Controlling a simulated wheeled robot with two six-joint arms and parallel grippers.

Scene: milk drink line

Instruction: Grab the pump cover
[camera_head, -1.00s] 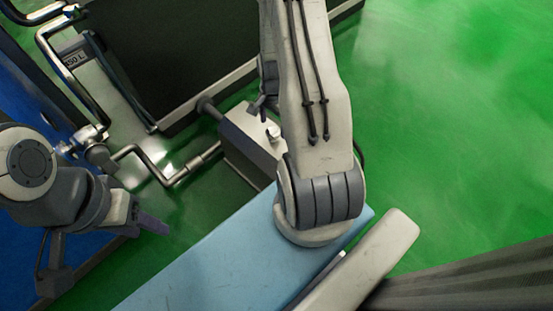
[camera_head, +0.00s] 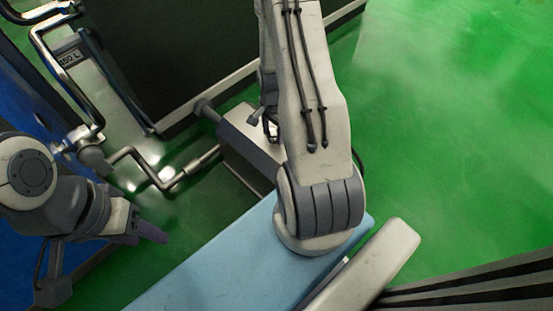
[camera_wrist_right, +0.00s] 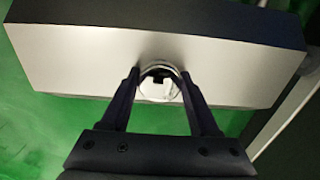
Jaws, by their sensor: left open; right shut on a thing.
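The pump cover is a pale grey metal box (camera_head: 243,128) with darker sides, standing on the green floor at the centre of the head view. In the right wrist view its bright face (camera_wrist_right: 90,60) fills the top, with a round shiny knob (camera_wrist_right: 158,68) at its front edge. My right gripper (camera_wrist_right: 160,82) is shut on this knob, one finger on each side. In the head view my right arm hides part of the box. My left gripper (camera_head: 150,233) is open and empty at the lower left, away from the box.
Bent metal pipes (camera_head: 165,180) run left of the box. A large dark tank or panel (camera_head: 170,60) stands behind it. A blue wall or panel (camera_head: 20,100) lies at the far left. Green floor (camera_head: 450,120) is clear on the right.

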